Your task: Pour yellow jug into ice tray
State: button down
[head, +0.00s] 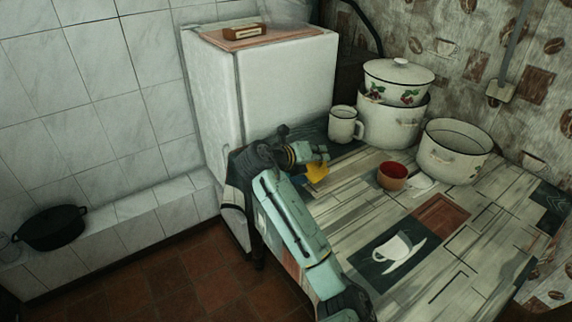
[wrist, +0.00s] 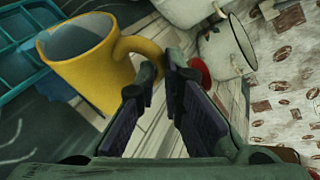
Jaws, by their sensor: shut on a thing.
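The yellow jug (wrist: 88,65) is at the upper left of the wrist view, its open mouth facing the upper left. My gripper (wrist: 165,75) is shut on its handle. In the head view the jug (head: 317,172) shows as a small yellow shape below my gripper (head: 310,157), near the table's far left edge. It looks tilted; I cannot tell how far. The teal ice tray (wrist: 18,55) lies at the left edge of the wrist view, partly cut off, beside the jug's mouth. The tray is not clearly visible in the head view. I see no stream of liquid.
A white mug (head: 345,125), stacked enamel pots (head: 392,122) and an open white pot (head: 455,155) stand at the table's back. A red bowl (head: 393,176) is right of the jug. A white fridge (head: 285,85) stands behind. The table's front is clear.

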jog(key=shift+w+a+r+n+h, duration=0.4)
jog(key=shift+a+n+h, duration=0.2)
jog(key=shift+n, duration=0.1)
dwell(0.5)
jog(key=shift+w+a+r+n+g+h, duration=0.3)
jog(key=shift+a+r+n, duration=0.05)
jog(key=shift+a+n, duration=0.15)
dwell(0.5)
jog(key=shift+s+d+f+m, duration=0.45)
jog(key=shift+d+f+m, duration=0.1)
jog(key=shift+f+m, duration=0.1)
jog(key=shift+d+r+y, duration=0.1)
jog(key=shift+d+y, duration=0.05)
jog(key=shift+y, duration=0.25)
